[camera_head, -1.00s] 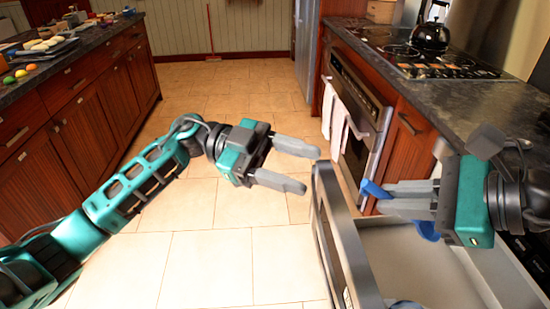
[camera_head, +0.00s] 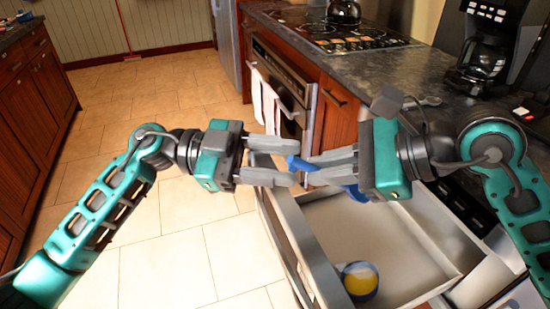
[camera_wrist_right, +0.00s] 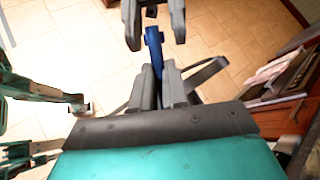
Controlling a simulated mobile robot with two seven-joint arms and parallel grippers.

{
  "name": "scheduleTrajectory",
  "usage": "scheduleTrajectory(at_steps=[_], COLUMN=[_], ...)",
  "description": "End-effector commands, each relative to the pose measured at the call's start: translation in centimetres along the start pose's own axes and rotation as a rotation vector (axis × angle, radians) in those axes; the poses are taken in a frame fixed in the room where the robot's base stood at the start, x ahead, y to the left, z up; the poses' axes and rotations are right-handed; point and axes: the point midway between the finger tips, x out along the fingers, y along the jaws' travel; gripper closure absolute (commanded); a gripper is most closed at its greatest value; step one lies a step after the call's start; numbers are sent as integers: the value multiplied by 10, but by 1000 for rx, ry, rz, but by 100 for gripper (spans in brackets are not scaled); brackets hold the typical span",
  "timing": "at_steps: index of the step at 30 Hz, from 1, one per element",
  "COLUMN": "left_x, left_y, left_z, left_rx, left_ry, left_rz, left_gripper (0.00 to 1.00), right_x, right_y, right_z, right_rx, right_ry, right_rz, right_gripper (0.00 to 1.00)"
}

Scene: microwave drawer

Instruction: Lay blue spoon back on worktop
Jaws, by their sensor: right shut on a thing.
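A blue spoon (camera_head: 297,163) is held in my right gripper (camera_head: 312,166), which is shut on it above the open drawer. One end sticks out past the fingertips, and more blue shows behind the fingers. The spoon also shows in the right wrist view (camera_wrist_right: 154,45). My left gripper (camera_head: 294,163) faces the right one, its fingers apart on either side of the spoon's protruding end. I cannot tell whether they touch it. The dark stone worktop (camera_head: 400,72) lies to the right, beyond the drawer.
The open microwave drawer (camera_head: 385,240) holds a blue bowl with yellow contents (camera_head: 360,280). A coffee machine (camera_head: 490,50) stands at the right on the worktop. A hob with a black kettle (camera_head: 343,10) is farther back. The worktop between hob and coffee machine is mostly clear.

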Motion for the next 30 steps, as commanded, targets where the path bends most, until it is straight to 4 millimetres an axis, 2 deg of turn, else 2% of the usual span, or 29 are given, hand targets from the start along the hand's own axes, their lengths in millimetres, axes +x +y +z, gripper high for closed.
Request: scheduleTrajectory(at_steps=[1,13,14,15,24,30], left_x=[0,-1,-1,-1,0,0], left_y=[0,0,0,-1,0,0], left_z=[0,0,0,0,0,0], left_rx=[0,0,0,0,0,0], left_ry=[0,0,0,0,0,0], left_rz=[0,-2,-2,-2,-1,0], left_gripper=[63,100,100,100,100,100], right_x=[0,0,0,0,0,0], right_y=[0,0,0,1,0,0], right_z=[0,0,0,0,0,0], right_rx=[0,-1,-1,-1,0,0], right_ry=[0,-1,-1,-1,0,0], right_rz=[0,2,2,2,1,0], right_gripper=[100,100,100,86,57,57])
